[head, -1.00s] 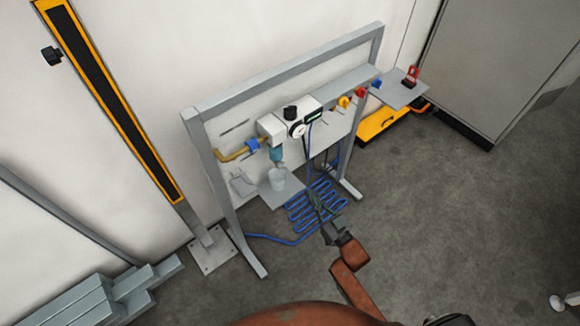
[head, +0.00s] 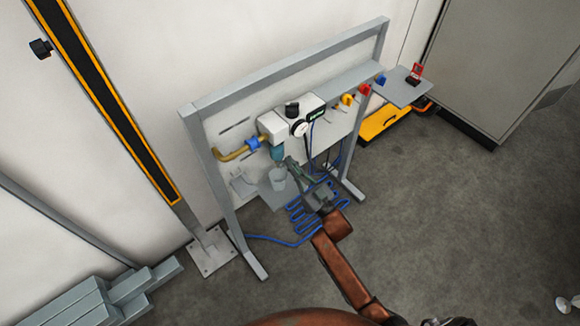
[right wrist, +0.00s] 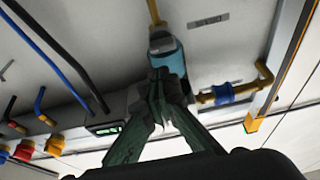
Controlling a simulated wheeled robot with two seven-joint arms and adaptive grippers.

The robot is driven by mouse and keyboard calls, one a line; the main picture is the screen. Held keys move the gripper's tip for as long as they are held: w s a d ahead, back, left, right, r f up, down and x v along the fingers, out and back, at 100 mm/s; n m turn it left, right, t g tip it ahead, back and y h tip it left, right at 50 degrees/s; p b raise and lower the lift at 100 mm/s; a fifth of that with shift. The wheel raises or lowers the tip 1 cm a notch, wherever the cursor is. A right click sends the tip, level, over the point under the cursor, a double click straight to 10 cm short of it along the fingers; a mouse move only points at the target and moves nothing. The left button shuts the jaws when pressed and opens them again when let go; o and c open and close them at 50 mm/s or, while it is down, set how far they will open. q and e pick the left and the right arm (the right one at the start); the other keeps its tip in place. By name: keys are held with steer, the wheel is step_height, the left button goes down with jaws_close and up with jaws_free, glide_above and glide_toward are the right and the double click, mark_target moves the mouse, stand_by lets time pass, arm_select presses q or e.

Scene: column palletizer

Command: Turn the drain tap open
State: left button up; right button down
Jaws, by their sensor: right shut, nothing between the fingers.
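The teal filter bowl (head: 277,154) hangs under the white regulator unit (head: 271,126) on the panel. It also shows in the right wrist view (right wrist: 167,60), just beyond my fingertips. I cannot make out the drain tap itself; my fingers cover the bowl's near end in the right wrist view. My right gripper (head: 291,162) is close to the right of the bowl in the head view. In the right wrist view its two fingers (right wrist: 160,78) meet at the tips, shut and empty. I cannot tell whether they touch the bowl. My left gripper is not in view.
A clear cup (head: 278,180) stands on a small grey shelf (head: 270,196) below the bowl. A brass pipe (head: 232,154) with a blue fitting (head: 252,143) is at left. A black knob (head: 292,109) and a gauge (head: 299,128) sit above. A blue hose (head: 296,241) lies coiled below.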

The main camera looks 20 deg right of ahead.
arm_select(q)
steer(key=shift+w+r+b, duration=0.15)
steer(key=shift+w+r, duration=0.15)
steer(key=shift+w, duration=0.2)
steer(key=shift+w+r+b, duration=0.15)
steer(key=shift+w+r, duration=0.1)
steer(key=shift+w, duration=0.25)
arm_select(e)
steer(key=shift+f, duration=0.85)
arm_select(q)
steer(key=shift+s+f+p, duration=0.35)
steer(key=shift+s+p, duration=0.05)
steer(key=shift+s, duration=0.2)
arm_select(e)
steer(key=shift+m, duration=0.6)
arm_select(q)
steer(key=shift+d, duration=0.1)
arm_select(e)
steer(key=shift+h, duration=0.3)
